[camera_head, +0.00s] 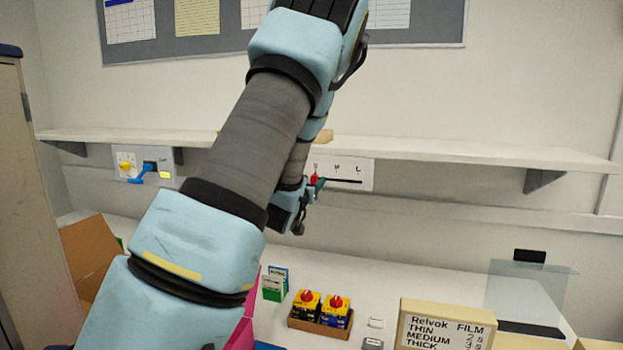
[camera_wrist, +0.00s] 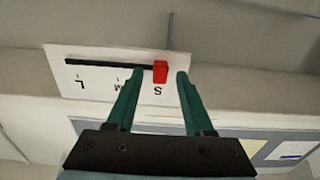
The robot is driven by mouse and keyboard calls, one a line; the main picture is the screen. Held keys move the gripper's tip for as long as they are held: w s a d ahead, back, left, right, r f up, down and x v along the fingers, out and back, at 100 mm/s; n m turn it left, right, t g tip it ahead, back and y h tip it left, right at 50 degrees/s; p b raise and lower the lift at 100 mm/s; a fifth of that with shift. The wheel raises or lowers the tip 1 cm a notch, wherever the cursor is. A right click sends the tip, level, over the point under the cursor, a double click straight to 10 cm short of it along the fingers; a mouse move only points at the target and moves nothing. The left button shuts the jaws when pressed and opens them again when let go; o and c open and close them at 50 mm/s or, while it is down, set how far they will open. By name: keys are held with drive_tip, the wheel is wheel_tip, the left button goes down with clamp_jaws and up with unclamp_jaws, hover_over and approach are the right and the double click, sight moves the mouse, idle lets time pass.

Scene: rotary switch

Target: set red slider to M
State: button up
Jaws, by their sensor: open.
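The red slider (camera_wrist: 160,72) sits at the S end of a dark slot in a white panel (camera_wrist: 95,95) marked S, M and L, seen upside down in the wrist view. In the head view the red slider (camera_head: 314,179) is at the left end of the slot in the panel (camera_head: 350,181), under S. My gripper (camera_wrist: 160,74) is open, its two green fingers on either side of the slider in the wrist view. Whether a finger touches it, I cannot tell. In the head view my gripper (camera_head: 312,187) is at the panel's left part, which my arm partly hides.
A shelf (camera_head: 450,149) runs just above the panel. Another panel (camera_head: 128,160) with yellow and blue controls is on the wall to the left. Below, the worktop holds a box of red-knobbed items (camera_head: 320,318) and a film box (camera_head: 445,325).

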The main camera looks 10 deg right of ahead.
clamp_jaws()
idle(0.5)
idle(1.0)
